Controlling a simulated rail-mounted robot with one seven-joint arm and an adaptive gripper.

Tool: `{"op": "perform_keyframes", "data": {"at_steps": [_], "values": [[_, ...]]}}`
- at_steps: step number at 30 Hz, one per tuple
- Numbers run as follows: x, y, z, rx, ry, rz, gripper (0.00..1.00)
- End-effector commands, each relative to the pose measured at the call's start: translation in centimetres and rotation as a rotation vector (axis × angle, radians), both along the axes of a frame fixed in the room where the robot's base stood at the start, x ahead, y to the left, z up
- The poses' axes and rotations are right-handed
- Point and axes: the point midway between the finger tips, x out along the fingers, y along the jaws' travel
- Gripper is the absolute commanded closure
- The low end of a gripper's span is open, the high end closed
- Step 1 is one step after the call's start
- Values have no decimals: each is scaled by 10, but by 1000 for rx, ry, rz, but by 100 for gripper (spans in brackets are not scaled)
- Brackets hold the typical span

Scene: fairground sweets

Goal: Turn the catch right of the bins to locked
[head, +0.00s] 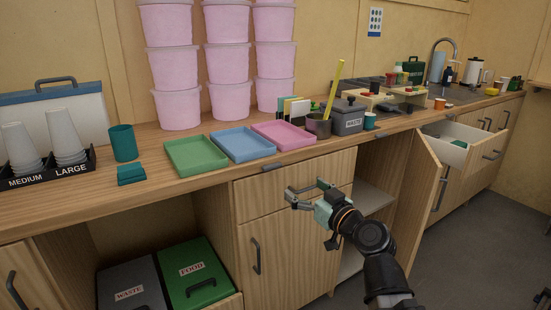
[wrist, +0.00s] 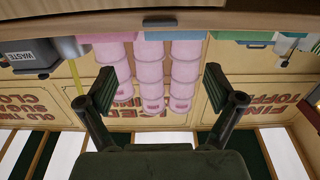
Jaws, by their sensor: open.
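The waste bin (head: 131,283) with a grey lid and the food bin (head: 195,272) with a green lid stand in the open bay under the counter. To their right is a wooden cupboard door with a dark upright handle (head: 256,256). A small grey fitting (head: 273,166) sits at the counter's front edge above it; I cannot tell whether this is the catch or how it is set. My gripper (head: 304,190) is open and empty, in front of the upper part of this cupboard. Its two spread fingers also show in the wrist view (wrist: 160,92).
An open cupboard door (head: 417,190) stands out right of my arm, and an open drawer (head: 455,140) lies beyond it. Green, blue and pink trays (head: 197,154), stacked pink tubs (head: 175,105) and a grey waste box (head: 347,117) fill the counter.

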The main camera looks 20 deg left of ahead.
Motion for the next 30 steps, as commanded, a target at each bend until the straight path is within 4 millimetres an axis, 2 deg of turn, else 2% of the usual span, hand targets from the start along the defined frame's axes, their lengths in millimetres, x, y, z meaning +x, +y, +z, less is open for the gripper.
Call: {"op": "perform_keyframes", "data": {"at_steps": [1, 11, 21, 30], "values": [[3, 3, 6, -1, 2, 1, 8], [17, 21, 5, -2, 4, 0, 8], [63, 75, 0, -2, 1, 1, 8], [87, 104, 0, -1, 1, 0, 8]]}}
